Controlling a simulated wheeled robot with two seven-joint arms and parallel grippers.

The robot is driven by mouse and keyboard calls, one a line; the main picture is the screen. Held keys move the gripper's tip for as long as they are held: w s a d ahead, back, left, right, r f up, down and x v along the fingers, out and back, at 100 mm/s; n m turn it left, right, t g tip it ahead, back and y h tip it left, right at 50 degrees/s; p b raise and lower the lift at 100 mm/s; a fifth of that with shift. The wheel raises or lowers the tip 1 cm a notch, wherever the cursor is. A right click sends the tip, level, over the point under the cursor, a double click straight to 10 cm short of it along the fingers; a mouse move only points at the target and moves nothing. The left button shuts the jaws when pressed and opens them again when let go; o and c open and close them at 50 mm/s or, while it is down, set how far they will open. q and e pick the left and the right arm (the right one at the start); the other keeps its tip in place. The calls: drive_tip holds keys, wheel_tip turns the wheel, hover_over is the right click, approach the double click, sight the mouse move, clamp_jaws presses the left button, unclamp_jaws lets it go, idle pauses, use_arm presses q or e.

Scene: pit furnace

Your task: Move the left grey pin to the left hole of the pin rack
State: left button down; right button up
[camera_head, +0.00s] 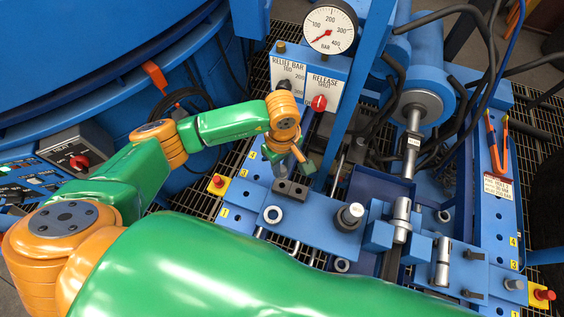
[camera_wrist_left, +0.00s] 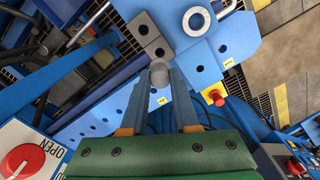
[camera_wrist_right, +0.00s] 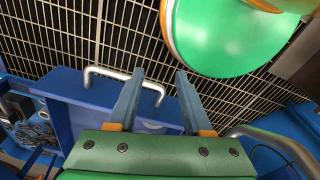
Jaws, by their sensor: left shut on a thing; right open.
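My left gripper (camera_head: 288,160) is shut on a grey pin (camera_wrist_left: 158,73). The round grey pin stands between the fingertips in the left wrist view, where the gripper also shows (camera_wrist_left: 161,76). The pin rack (camera_head: 291,190) is a dark grey block on the blue deck, just below the gripper in the head view. In the left wrist view the rack (camera_wrist_left: 148,38) shows two dark open holes, with the pin beside its near end. Whether the pin touches the rack cannot be told. My right gripper (camera_wrist_right: 158,78) is open and empty, away from the rack.
A metal ring (camera_head: 273,214) lies on the blue deck (camera_head: 310,226), with a grey knob (camera_head: 350,216) to its right. The gauge (camera_head: 330,27) and valve panel (camera_head: 306,75) stand behind my left gripper. In the right wrist view a blue tray (camera_wrist_right: 82,92) with a metal handle is near.

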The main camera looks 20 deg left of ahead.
sight(282, 177)
use_arm(q)
wheel_tip(282, 177, down, 2)
drive_tip(key=shift+f+b, duration=0.1)
drive_tip(key=shift+b, duration=0.5)
wheel_tip(282, 177, down, 4)
drive_tip(key=b, duration=0.4)
drive_tip(key=c, duration=0.6)
unclamp_jaws()
wheel_tip(282, 177, up, 7)
drive_tip(key=shift+r, duration=0.2)
